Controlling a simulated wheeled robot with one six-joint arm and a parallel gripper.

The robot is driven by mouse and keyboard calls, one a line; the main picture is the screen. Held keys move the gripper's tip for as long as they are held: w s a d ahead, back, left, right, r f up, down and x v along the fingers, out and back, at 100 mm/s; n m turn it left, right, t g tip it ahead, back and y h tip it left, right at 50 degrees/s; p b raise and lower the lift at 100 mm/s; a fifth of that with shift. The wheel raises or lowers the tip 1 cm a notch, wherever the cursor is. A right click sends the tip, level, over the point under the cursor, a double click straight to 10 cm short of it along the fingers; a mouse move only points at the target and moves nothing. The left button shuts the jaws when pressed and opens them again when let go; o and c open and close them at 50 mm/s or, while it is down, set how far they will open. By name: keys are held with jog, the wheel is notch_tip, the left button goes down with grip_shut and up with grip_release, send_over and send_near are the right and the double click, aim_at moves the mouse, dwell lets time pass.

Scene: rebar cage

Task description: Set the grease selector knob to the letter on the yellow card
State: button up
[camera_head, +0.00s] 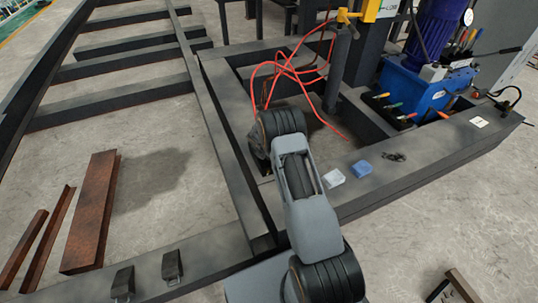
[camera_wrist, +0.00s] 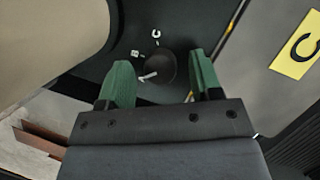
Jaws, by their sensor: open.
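The dark round selector knob (camera_wrist: 163,66) shows in the wrist view on a dark panel. A white pointer mark on it points to the lower left of the picture. A white letter C is above the knob, and another letter, seemingly B, is at its upper left; any other letters are hidden or out of view. The yellow card (camera_wrist: 299,46) at the right bears a tilted black letter that looks like C. My gripper (camera_wrist: 160,62) is open, its green fingers on either side of the knob with gaps showing. In the head view my arm hides the gripper and knob.
A dark steel frame (camera_head: 222,120) surrounds the work spot. Red hoses (camera_head: 290,72) hang behind my arm. A blue hydraulic unit (camera_head: 415,88) stands at the right. A blue block (camera_head: 362,168) and a pale block (camera_head: 334,178) lie on the beam. Rusty steel (camera_head: 92,210) lies at the left.

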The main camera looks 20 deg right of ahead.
jog(key=p+v, duration=0.4)
jog(key=v, duration=0.9)
jog(key=shift+r+p, duration=0.2)
jog(key=shift+p, duration=0.1)
jog(key=shift+a, duration=0.15)
